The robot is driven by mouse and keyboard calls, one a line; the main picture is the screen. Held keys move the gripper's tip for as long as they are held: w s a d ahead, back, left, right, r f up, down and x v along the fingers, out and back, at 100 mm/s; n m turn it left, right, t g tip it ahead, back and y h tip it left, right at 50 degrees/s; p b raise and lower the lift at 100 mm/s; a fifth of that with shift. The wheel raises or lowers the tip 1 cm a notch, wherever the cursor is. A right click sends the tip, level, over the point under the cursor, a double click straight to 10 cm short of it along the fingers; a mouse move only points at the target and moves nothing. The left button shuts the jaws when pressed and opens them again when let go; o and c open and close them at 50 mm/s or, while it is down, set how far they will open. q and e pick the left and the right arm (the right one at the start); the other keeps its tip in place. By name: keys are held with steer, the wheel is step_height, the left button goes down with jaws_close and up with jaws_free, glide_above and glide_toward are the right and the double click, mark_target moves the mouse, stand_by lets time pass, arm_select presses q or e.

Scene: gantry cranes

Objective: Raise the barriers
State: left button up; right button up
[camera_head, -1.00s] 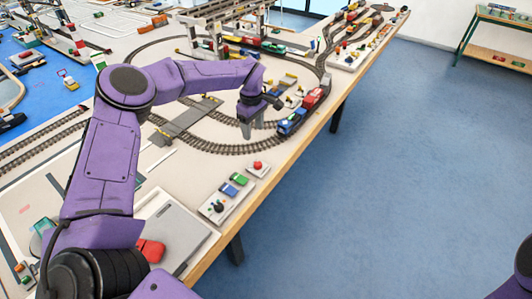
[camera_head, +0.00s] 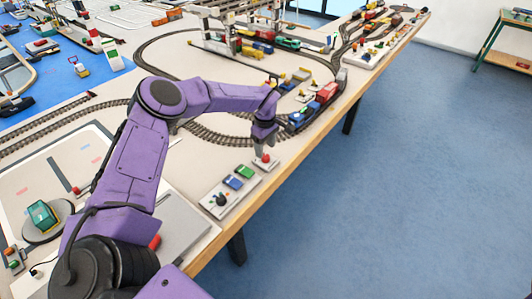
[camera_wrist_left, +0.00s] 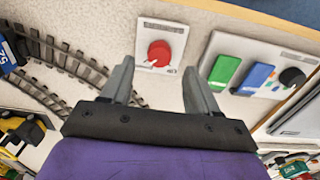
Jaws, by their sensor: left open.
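A red knob (camera_head: 265,158) sits on a small white panel near the table's front edge. In the left wrist view the red knob (camera_wrist_left: 159,54) lies ahead, between the lines of the fingers. My left gripper (camera_head: 263,150) points down just over this panel, and in the left wrist view the gripper (camera_wrist_left: 158,75) is open with nothing between its fingers. I cannot tell whether the fingertips touch the panel. I cannot make out the barriers; my purple left arm covers part of the track loop. My right gripper is not in view.
A panel with green and blue switches and a black knob (camera_head: 220,200) lies beside the red-knob panel. A train with a blue engine (camera_head: 297,119) stands on the track behind the gripper. The table edge is close, with open blue floor (camera_head: 400,190) beyond.

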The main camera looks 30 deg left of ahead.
mark_target(266, 156)
arm_select(q)
step_height(266, 156, down, 4)
steer(key=shift+f+p, duration=0.1)
steer(key=shift+p, duration=0.2)
steer(key=c, duration=1)
steer(key=shift+w+f+n+b, duration=0.1)
steer(key=shift+f+n+b, duration=0.1)
steer(key=shift+n+b, duration=1.15)
steer(key=shift+c, duration=0.2)
steer(key=n+b, duration=0.2)
steer(key=shift+b, duration=0.35)
steer(key=n+b, duration=0.2)
steer(key=n, duration=0.1)
steer(key=shift+r, duration=0.1)
steer(key=n+b, duration=0.3)
steer(key=n, duration=0.2)
steer(key=shift+n, duration=0.25)
steer(key=n+b, duration=0.2)
steer(key=n, duration=0.2)
steer(key=shift+r+n, duration=0.15)
steer(key=shift+n, duration=0.15)
